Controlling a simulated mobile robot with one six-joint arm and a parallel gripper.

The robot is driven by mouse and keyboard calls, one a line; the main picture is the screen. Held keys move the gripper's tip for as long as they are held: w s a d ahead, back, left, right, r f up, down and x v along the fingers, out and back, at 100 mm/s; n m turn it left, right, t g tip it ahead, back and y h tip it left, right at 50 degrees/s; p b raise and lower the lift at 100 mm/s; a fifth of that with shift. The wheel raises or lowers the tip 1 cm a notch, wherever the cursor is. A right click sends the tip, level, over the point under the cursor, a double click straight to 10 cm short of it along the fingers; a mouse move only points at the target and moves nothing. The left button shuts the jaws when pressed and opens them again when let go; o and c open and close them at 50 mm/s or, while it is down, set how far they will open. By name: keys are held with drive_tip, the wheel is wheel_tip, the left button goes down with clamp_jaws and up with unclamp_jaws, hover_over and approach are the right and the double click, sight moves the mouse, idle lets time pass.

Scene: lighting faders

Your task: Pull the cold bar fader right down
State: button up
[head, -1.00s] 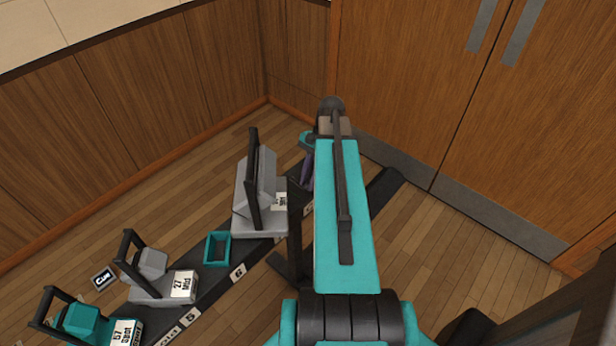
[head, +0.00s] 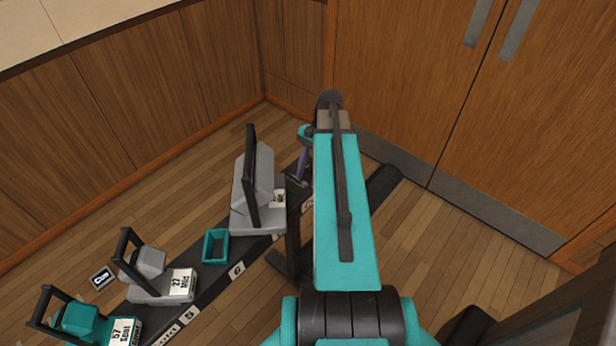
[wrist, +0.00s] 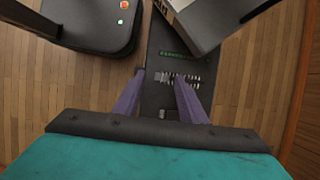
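In the wrist view a dark panel (wrist: 160,98) lies under my gripper, with a green lit strip (wrist: 175,55) and a row of small pale fader knobs (wrist: 182,78). A single small grey knob (wrist: 162,114) sits lower on the panel. I cannot read labels there, so I cannot tell which is the cold bar fader. My gripper (wrist: 159,75) is open, its two purple fingers apart over the panel with nothing seen held. The right fingertip is close to the row of knobs; contact is unclear. In the head view my arm hides the panel and most of the gripper.
A dark bar on the floor carries a large grey lamp (head: 254,190), a teal open box (head: 216,246), a small grey lamp (head: 150,265) and a teal lamp (head: 82,322). Wooden cabinet doors (head: 420,90) stand behind. A dark rounded base with a red button (wrist: 90,22) shows in the wrist view.

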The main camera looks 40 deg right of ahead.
drive_tip(key=b+v, duration=0.1)
drive_tip(key=v, duration=1.1)
drive_tip(key=shift+d+r+b, duration=0.2)
drive_tip(key=shift+r+b, duration=0.1)
drive_tip(key=shift+b, duration=0.1)
drive_tip(key=shift+s, duration=0.15)
